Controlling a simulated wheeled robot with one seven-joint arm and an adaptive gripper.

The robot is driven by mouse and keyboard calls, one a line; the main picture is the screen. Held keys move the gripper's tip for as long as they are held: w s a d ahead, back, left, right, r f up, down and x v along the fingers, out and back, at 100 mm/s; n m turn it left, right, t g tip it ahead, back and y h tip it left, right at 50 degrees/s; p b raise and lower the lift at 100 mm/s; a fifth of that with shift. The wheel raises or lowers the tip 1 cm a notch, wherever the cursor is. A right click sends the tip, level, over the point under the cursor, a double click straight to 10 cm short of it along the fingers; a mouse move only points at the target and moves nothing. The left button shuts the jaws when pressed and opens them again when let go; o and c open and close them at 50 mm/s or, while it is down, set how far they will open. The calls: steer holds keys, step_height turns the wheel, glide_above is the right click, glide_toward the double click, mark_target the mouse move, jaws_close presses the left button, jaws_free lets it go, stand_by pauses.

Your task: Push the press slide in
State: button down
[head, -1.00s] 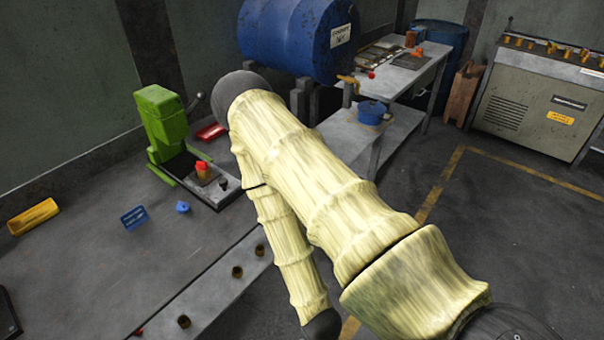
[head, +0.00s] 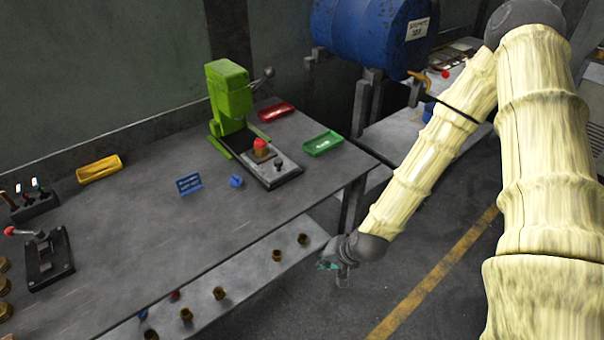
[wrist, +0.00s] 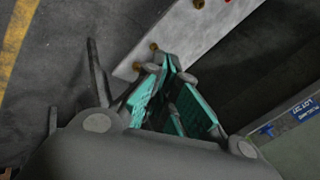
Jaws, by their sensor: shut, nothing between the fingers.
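The green press (head: 232,105) stands on the workbench near the back wall. Its grey slide plate (head: 268,163) extends out in front of it toward the bench's right end. A red-topped brass piece (head: 261,149) and a small dark knob (head: 279,163) sit on the slide. My gripper (head: 333,270) is off the bench's front edge, low and apart from the press. In the wrist view its teal-padded fingers (wrist: 172,72) are together and hold nothing. The press is not in the wrist view.
A lower shelf (head: 250,277) with several brass pieces runs along the front. A blue drum (head: 362,40) is behind. Floor is free at right.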

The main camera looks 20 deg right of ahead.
steer(key=w+d+r+m+t+b, duration=0.1)
steer(key=w+d+r+m+t, duration=0.2)
steer(key=w+r, duration=0.55)
steer(key=m+t+y+b, duration=0.1)
steer(key=m+t, duration=0.2)
glide_toward(297, 169)
steer(key=shift+w+a+f+p, duration=0.15)
steer(key=shift+w+f, duration=0.1)
steer(key=shift+f, duration=0.3)
steer(key=shift+w+a+f+p, duration=0.1)
steer(key=shift+w+f, duration=0.15)
steer(key=shift+f, duration=0.35)
steer(key=shift+w+a+f+p, duration=0.15)
steer(key=shift+w+f, duration=0.1)
steer(key=shift+f, duration=0.3)
steer(key=shift+w+a+p, duration=0.2)
steer(key=shift+w, duration=0.45)
steer(key=shift+w+a+p, duration=0.25)
steer(key=shift+w, duration=0.35)
steer(key=shift+w+a+p, duration=0.2)
steer(key=shift+w, duration=0.45)
